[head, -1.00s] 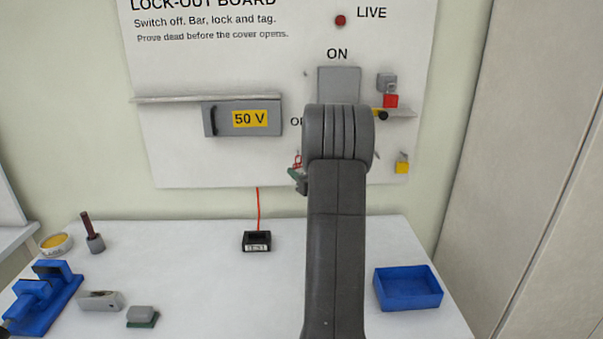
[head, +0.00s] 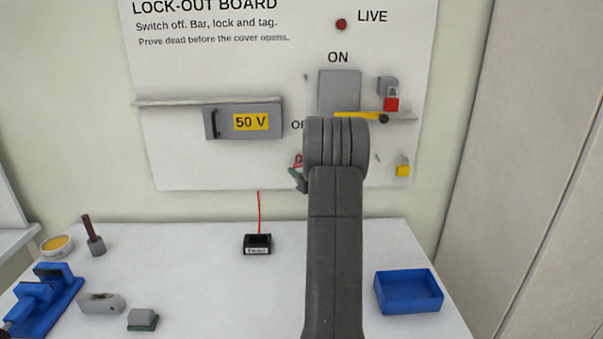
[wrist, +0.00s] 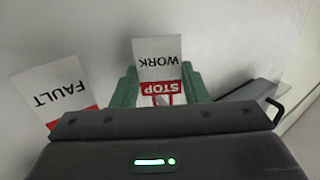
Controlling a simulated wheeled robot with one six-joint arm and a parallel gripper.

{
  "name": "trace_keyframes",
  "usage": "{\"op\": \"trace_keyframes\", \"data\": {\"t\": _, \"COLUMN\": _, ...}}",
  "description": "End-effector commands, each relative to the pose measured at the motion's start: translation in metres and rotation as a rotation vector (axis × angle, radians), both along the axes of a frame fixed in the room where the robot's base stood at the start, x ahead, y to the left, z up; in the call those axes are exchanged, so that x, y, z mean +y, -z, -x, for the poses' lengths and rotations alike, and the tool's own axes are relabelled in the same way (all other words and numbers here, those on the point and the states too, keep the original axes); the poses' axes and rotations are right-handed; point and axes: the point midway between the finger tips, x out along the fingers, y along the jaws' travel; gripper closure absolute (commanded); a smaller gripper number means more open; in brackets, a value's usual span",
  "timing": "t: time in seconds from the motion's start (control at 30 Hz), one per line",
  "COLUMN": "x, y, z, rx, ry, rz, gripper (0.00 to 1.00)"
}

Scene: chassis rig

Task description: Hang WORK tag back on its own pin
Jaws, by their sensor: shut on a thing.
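The WORK tag (wrist: 157,58), white with a red STOP part, shows upside down in the wrist view. It is between the green fingertips of my gripper (wrist: 160,90), which is shut on it. In the head view my arm hides most of the gripper; a green finger part (head: 297,178) shows left of the arm, with a small red piece (head: 298,161) above it. A FAULT tag (wrist: 52,88) is tilted at the left of the wrist view, apart from the WORK tag. I cannot make out the WORK tag's own pin.
The lock-out board (head: 200,165) carries a grey 50 V box (head: 222,121), a yellow bar (head: 355,115), a red padlock (head: 391,104) and a yellow padlock (head: 403,170). A blue tray (head: 408,307) stands right on the bench. The bench middle holds a small black block (head: 257,244).

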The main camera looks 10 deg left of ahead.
Motion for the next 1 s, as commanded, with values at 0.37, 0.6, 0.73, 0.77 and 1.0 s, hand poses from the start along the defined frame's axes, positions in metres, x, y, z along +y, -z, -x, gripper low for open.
{"op": "trace_keyframes", "data": {"t": 0.37, "x": -0.0001, "y": -0.0005, "z": 0.0001, "rx": -0.001, "ry": 0.000, "rz": -0.001, "gripper": 0.80}}
{"op": "trace_keyframes", "data": {"t": 0.6, "x": -0.0002, "y": -0.0006, "z": -0.0001, "rx": -0.001, "ry": 0.000, "rz": -0.001, "gripper": 0.34}}
{"op": "trace_keyframes", "data": {"t": 0.73, "x": -0.0008, "y": -0.0011, "z": -0.0004, "rx": -0.001, "ry": 0.002, "rz": -0.001, "gripper": 0.34}}
{"op": "trace_keyframes", "data": {"t": 0.77, "x": -0.0010, "y": -0.0011, "z": -0.0006, "rx": -0.001, "ry": 0.002, "rz": -0.001, "gripper": 0.34}}
{"op": "trace_keyframes", "data": {"t": 1.0, "x": -0.0024, "y": -0.0016, "z": -0.0003, "rx": -0.003, "ry": 0.004, "rz": -0.001, "gripper": 0.34}}
